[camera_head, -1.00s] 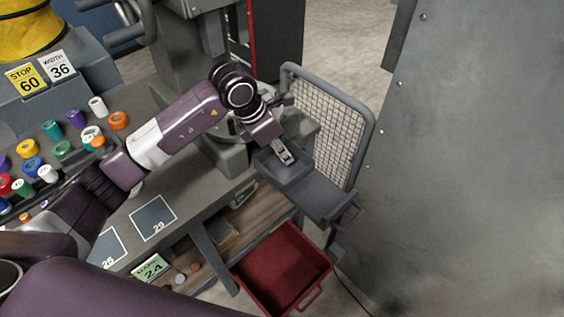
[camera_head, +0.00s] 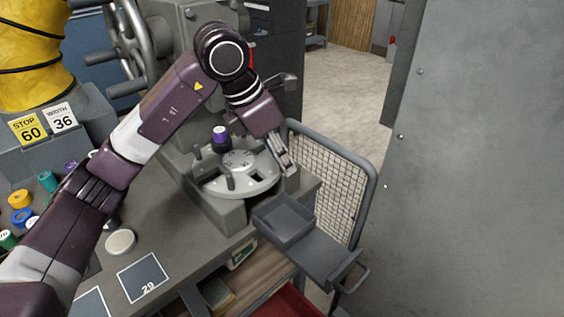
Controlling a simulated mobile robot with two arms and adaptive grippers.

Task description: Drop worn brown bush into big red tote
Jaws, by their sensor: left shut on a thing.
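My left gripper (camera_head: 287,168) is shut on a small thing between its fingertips. The thing is mostly hidden, and I cannot tell its colour or whether it is the worn brown bush. The gripper hangs above the back edge of the grey tray (camera_head: 262,225), beside the round machine table. The big red tote (camera_head: 288,304) shows only in part at the bottom edge, below the bench and in front of the tray. No brown bush shows clearly elsewhere. My right gripper is not in view.
A wire mesh guard (camera_head: 335,190) stands right of the tray. A large grey panel (camera_head: 475,160) fills the right. Coloured bushes lie at the left. A round pale disc (camera_head: 121,242) lies on the bench.

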